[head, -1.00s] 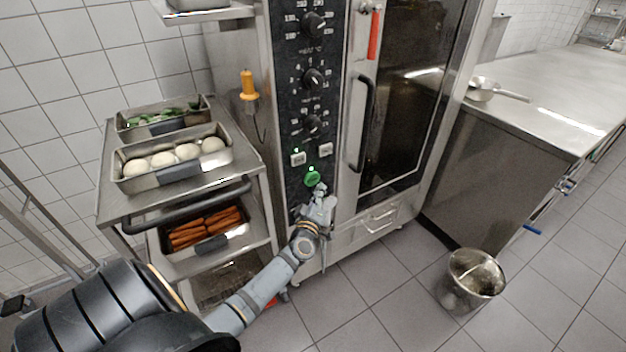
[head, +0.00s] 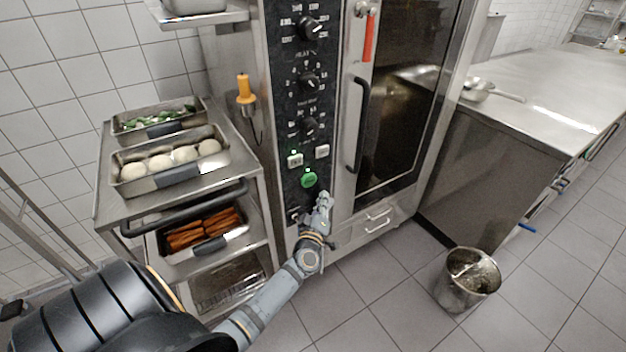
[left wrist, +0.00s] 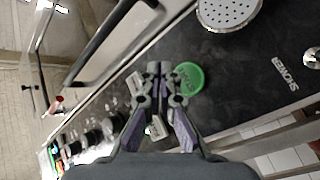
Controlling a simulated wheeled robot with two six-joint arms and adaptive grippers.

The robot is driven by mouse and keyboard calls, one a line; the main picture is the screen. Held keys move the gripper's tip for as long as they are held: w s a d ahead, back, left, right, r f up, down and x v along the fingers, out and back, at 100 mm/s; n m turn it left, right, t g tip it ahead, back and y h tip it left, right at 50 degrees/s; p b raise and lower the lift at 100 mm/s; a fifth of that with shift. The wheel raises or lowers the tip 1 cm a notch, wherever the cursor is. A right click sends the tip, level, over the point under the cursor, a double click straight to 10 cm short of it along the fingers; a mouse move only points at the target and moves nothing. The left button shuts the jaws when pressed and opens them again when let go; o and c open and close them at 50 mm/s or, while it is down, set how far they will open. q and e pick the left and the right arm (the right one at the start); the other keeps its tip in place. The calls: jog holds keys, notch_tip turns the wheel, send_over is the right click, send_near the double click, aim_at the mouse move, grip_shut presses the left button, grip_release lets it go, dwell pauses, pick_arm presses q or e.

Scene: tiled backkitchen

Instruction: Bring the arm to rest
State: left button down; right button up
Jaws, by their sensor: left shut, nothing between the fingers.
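My left gripper (head: 324,201) is shut and empty in the head view, just in front of the oven's black control panel (head: 291,100) and below the round green button (head: 309,180). The left wrist view shows the same gripper (left wrist: 160,70) with its fingers together, beside the green button (left wrist: 189,78). A gap between the fingertips and the button shows in the head view. A small light glows above the green button and another above the white button (head: 295,160). My right gripper is in neither view.
A steel rack (head: 240,150) with trays of dough balls, greens and carrots stands left of the oven. The oven door (head: 410,100) is closed. A steel bin (head: 467,282) stands on the floor at right, below a steel counter (head: 545,85). The floor between is clear.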

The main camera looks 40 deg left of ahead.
pick_arm(q)
jog(key=shift+f, duration=0.1)
jog(key=s+d+f+m+g+h+p, duration=0.1)
jog(key=s+d+f+m+g+h, duration=0.15)
jog(key=s+f, duration=0.55)
jog(key=s+d+f+m+g+h+p, duration=0.1)
jog(key=s+d+f+m+g, duration=0.2)
jog(key=f, duration=0.9)
jog(key=s+d+f+m+g+h+p, duration=0.15)
jog(key=s+f+m, duration=0.25)
jog(key=s+f, duration=0.45)
jog(key=s+f+m+g, duration=0.2)
jog(key=s+f+g, duration=0.2)
jog(key=s, duration=1)
jog(key=s+f+m+g+h+p, duration=0.1)
jog(key=s+f+m+g, duration=0.2)
jog(key=s+f, duration=0.6)
jog(key=s+g, duration=0.2)
jog(key=s, duration=0.3)
jog(key=shift+s+d+f+p, duration=0.15)
jog(key=shift+s+d+p, duration=0.05)
jog(key=shift+s+p, duration=0.1)
